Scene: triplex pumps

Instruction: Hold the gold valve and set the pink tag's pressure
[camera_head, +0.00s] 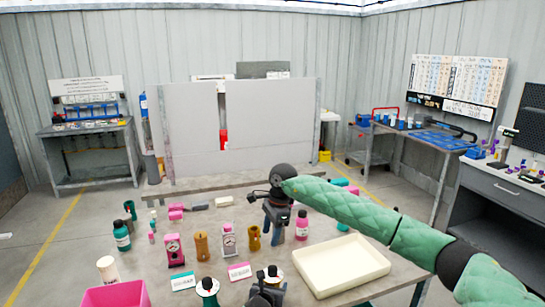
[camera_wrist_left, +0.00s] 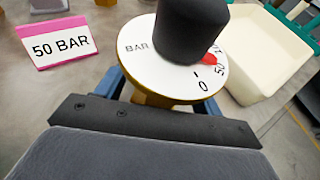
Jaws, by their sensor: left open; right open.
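The gold valve (camera_wrist_left: 150,97) fills the middle of the left wrist view, with a white dial marked BAR and a black knob (camera_wrist_left: 190,28) on top. Its red pointer (camera_wrist_left: 208,59) lies near the 50 mark, partly hidden by the knob. The pink tag (camera_wrist_left: 58,45) reads 50 BAR and also stands on the table in the head view (camera_head: 239,271). My left gripper (camera_wrist_left: 155,90) is open, its blue fingers on either side of the gold body under the dial; contact is unclear. My right gripper (camera_head: 277,222) is open and empty above the table, behind the valve.
A cream tray (camera_head: 341,283) stands right of the valve. A second dialled valve (camera_head: 207,288), a teal tag (camera_head: 182,281), a pink bin (camera_head: 115,295), pink and grey gauges, and several bottles crowd the table (camera_head: 375,235). White panels stand behind it.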

